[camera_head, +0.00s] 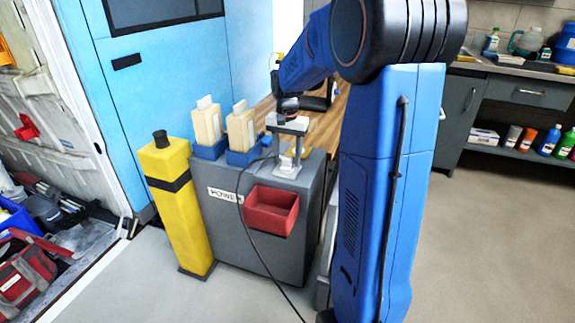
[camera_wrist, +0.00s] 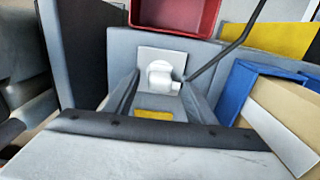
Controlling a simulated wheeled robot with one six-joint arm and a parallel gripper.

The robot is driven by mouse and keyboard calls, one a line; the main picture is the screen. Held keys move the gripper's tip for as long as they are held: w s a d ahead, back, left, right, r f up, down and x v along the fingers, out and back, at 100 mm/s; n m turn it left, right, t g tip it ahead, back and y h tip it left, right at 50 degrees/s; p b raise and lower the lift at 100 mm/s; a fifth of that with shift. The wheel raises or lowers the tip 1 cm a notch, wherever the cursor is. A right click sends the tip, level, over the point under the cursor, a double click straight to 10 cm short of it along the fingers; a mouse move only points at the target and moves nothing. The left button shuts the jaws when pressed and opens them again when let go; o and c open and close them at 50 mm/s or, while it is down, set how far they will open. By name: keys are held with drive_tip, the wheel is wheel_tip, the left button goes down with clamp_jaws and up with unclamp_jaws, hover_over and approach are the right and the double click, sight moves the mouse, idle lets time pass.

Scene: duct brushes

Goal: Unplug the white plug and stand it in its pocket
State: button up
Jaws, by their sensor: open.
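The white plug (camera_wrist: 160,76) sits on a pale square socket plate (camera_wrist: 176,57) on top of the grey cabinet in the wrist view. A black cable (camera_wrist: 222,54) runs from beside it. In the head view, the plug (camera_head: 286,162) is small and partly hidden by my gripper (camera_head: 289,148). My gripper is open above the plug, fingers pointing down. In the wrist view, the fingers (camera_wrist: 158,95) show on either side below the plug in the picture, with no visible grip on it. A red open-topped pocket (camera_head: 271,209) is on the cabinet's front; it also shows in the wrist view (camera_wrist: 175,31).
The grey cabinet (camera_head: 268,252) has a POWER label. Two beige blocks (camera_head: 207,125) stand in blue holders (camera_head: 209,150) left of my gripper. A yellow post (camera_head: 178,207) stands at the cabinet's left. The cable hangs down the front, left of the red pocket.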

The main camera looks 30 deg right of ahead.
sight(287, 156)
drive_tip(key=shift+f, duration=0.8)
drive_tip(key=shift+c, duration=0.3)
clamp_jaws()
drive_tip(key=shift+r, duration=3)
drive_tip(key=shift+r, duration=1.5)
